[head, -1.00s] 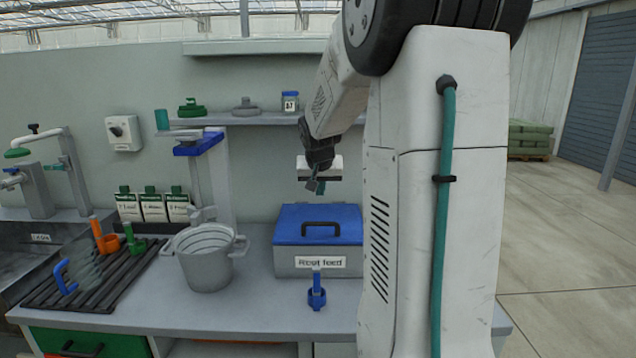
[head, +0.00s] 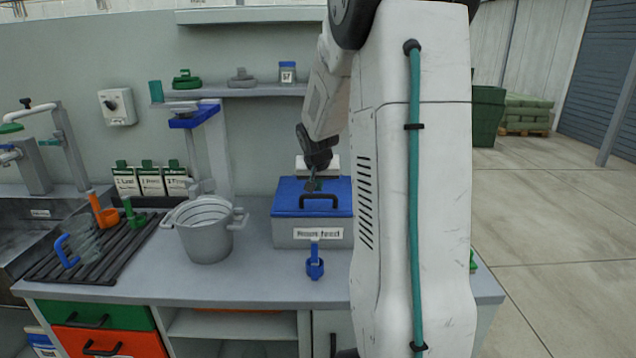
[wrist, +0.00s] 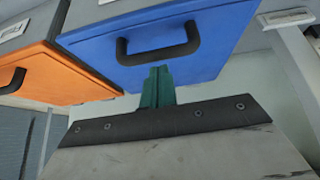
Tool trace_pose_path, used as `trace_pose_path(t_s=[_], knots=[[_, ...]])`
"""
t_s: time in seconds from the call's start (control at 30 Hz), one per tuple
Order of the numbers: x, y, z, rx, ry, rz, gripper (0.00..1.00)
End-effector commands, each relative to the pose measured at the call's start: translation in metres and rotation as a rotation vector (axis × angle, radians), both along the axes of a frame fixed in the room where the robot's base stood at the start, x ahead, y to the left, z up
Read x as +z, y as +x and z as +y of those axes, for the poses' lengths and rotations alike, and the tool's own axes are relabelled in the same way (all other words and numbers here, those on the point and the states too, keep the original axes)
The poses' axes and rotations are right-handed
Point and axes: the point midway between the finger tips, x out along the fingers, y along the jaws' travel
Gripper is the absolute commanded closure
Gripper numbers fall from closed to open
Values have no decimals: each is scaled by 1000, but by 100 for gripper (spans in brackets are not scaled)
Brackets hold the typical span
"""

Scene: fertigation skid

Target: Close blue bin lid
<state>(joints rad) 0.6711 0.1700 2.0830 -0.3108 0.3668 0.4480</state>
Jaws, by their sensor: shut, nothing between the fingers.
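The blue bin lid (head: 290,196) with a black handle (head: 319,199) lies over a grey box (head: 290,234) marked "Root feed". It looks down on the box; I cannot tell whether it is fully seated. My gripper (head: 313,185) is above the rear part of the lid, behind the handle. In the wrist view the blue lid (wrist: 215,40) fills the top, and the green fingertips (wrist: 157,75) are together just by the handle (wrist: 158,48), with nothing between them. I cannot tell if they touch the lid.
An orange lid (wrist: 50,78) with a handle is beside the blue one in the wrist view; my arm hides it in the head view. A grey bucket (head: 204,238) stands left of the box, and a blue clip-like item (head: 315,265) in front. A shelf (head: 250,91) runs behind.

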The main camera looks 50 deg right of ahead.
Motion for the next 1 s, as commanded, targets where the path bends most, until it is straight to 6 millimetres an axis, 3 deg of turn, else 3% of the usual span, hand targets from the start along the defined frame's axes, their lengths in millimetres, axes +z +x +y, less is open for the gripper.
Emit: trace_pose_path(t_s=[0.2, 0.57, 0.67, 0.83, 1.0], knots=[[-25, -5, 6, 1, 4, 4, 100], [-25, -6, 7, 0, 10, 11, 100], [-14, -3, 7, 3, 6, 6, 100], [25, 5, 7, 14, -9, -14, 100], [62, -9, 25, 16, -13, -18, 100]])
